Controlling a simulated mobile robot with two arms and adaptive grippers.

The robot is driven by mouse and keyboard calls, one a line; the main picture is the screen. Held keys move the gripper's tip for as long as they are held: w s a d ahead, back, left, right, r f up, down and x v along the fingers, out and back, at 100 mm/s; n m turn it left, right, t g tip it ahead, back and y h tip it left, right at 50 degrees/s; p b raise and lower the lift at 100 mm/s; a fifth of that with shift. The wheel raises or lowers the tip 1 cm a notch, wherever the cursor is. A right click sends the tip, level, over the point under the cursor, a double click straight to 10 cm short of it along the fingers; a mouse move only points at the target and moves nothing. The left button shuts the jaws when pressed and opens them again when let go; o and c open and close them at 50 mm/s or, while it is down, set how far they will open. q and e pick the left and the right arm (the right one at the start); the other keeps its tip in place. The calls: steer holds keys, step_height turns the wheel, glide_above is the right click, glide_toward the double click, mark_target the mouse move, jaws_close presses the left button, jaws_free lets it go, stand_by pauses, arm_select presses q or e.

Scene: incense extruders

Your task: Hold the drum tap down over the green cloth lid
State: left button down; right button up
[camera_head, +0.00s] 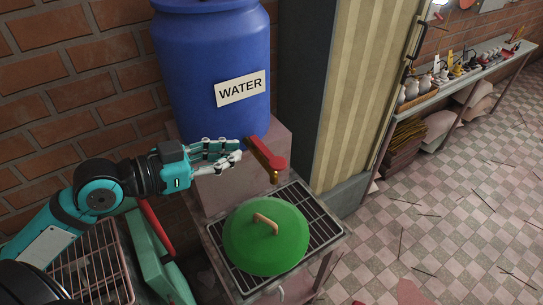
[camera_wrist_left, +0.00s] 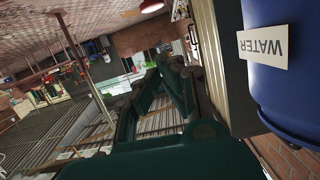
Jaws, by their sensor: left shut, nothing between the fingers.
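The drum tap (camera_head: 266,155) is red with a brass spout and sticks out low from the blue drum (camera_head: 212,70) marked WATER. The round green lid (camera_head: 266,252), with a tan handle, lies on a metal rack below the tap. No water shows under the spout. My left gripper (camera_head: 239,153) is shut and empty, just left of the tap, level with its base; I cannot tell if it touches. In the left wrist view, the gripper's dark fingers (camera_wrist_left: 165,75) show, with the drum (camera_wrist_left: 290,75) at the right; tap and lid do not show there. My right gripper is not in view.
The drum stands on a stone block (camera_head: 222,188) against a brick wall. The metal rack (camera_head: 322,222) sits on a small stand. A green box (camera_head: 155,255) and a wire grate (camera_head: 95,262) lie under my left arm. A striped panel (camera_head: 365,80) rises at the right.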

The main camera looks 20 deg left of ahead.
arm_select(q)
steer(key=b+x, duration=0.2)
steer(key=b, duration=0.2)
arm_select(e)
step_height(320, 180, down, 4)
arm_select(q)
steer(key=p, duration=0.4)
glide_above(272, 158)
steer(key=s+d, duration=0.1)
steer(key=s, duration=0.2)
steer(key=shift+w+d+f, duration=0.15)
steer(key=shift+d+f, duration=0.05)
steer(key=shift+f, duration=0.5)
step_height(272, 158, down, 3)
steer(key=shift+a+f, duration=0.1)
steer(key=shift+a+f+p, duration=0.1)
steer(key=shift+f+p, duration=0.2)
steer(key=shift+f, duration=0.3)
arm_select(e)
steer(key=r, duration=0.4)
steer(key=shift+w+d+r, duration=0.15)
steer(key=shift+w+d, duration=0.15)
